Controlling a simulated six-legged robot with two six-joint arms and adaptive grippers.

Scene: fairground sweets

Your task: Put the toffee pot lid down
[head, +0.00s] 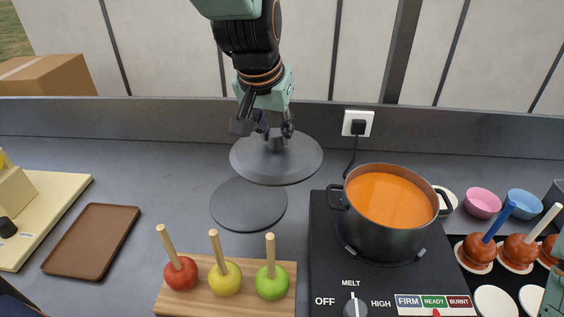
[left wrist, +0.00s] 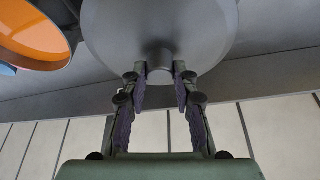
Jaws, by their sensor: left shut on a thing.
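The toffee pot lid (head: 290,168) is a flat dark grey disc with a knob on top. My left gripper (head: 275,135) is shut on its knob; the left wrist view shows the knob (left wrist: 160,58) between the fingertips (left wrist: 160,75). The lid looks level and raised over the back of the counter, though its exact height is hard to tell. A dark round mat (head: 248,206) lies in front and left of it, its far edge partly covered by the lid. The uncovered pot (head: 390,232) of orange toffee stands on the hob to the right. My right gripper is out of view.
A wooden rack with three apples on sticks (head: 226,290) stands in front of the mat. A brown tray (head: 92,241) lies left. The socket with a plug (head: 357,124) is on the back wall. Bowls (head: 482,203) and dipped apples (head: 478,251) are at right.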

